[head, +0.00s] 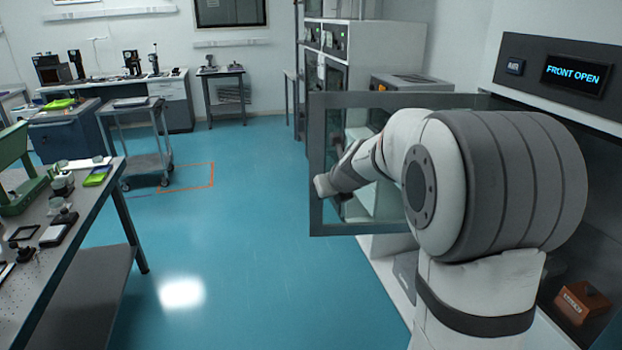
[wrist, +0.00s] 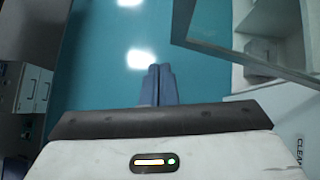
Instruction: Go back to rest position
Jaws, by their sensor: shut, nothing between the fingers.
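My arm reaches away from me in the head view, its wrist end in front of a framed glass door (head: 318,160) that stands swung open. The fingers are mostly hidden there behind my own arm. In the wrist view my gripper (wrist: 157,82) is shut, its two blue-grey fingers side by side with nothing between them. Below them is blue floor. The glass door (wrist: 240,62) shows close to the right of the fingers; I cannot tell the exact gap.
A machine with a "FRONT OPEN" display (head: 573,75) stands at the right, with an orange-brown block (head: 582,302) inside. A perforated work table (head: 75,262) stands at the left. A grey cart (head: 143,165) is farther back. The blue floor (head: 240,240) between is clear.

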